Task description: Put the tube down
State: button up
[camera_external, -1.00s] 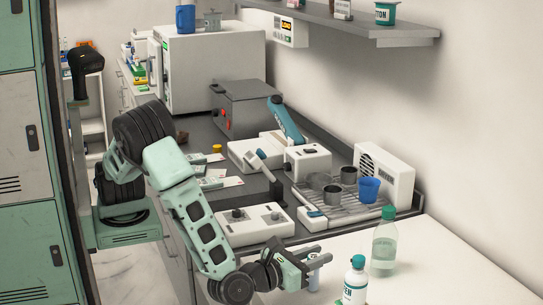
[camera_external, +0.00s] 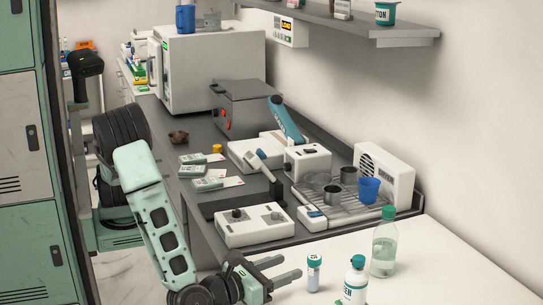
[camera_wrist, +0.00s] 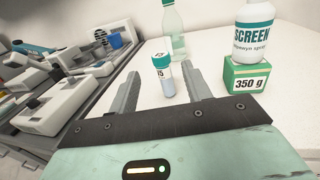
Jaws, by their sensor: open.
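The tube (camera_external: 314,272) stands upright on the white table, with a teal cap and a white label. It also shows in the wrist view (camera_wrist: 164,75), beyond and between my fingertips. My gripper (camera_external: 289,267) is open and empty, to the left of the tube in the external view and apart from it. In the wrist view my gripper (camera_wrist: 160,75) has both fingers spread, with the tube standing just past their tips.
A clear bottle (camera_external: 384,247) stands behind. White devices (camera_external: 254,225) sit on the dark counter at left. The white table (camera_external: 450,270) is free at right.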

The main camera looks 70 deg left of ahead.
jog(key=shift+s+d, duration=0.15)
jog(key=shift+s, duration=0.65)
jog(key=shift+s+d, duration=0.15)
jog(key=shift+s, duration=0.6)
